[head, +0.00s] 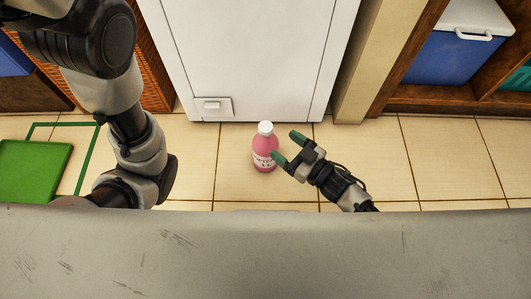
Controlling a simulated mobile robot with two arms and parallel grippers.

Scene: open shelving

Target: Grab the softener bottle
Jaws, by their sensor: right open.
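The softener bottle (264,149) is pink with a white cap and a pale label. It stands upright on the tiled floor in front of a white appliance. My right gripper (287,147) is open, with green fingertips, just to the right of the bottle. One fingertip appears close to the bottle's lower right side; I cannot tell whether it touches. The other fingertip is to the right of the cap. My left arm comes in from the left, and its gripper is not visible.
The white appliance (250,55) stands behind the bottle. Open wooden shelving (425,92) with a blue lidded bin (447,58) is at the right. A green tray (35,170) lies on the floor at the left. Tiled floor (450,160) is clear at the right.

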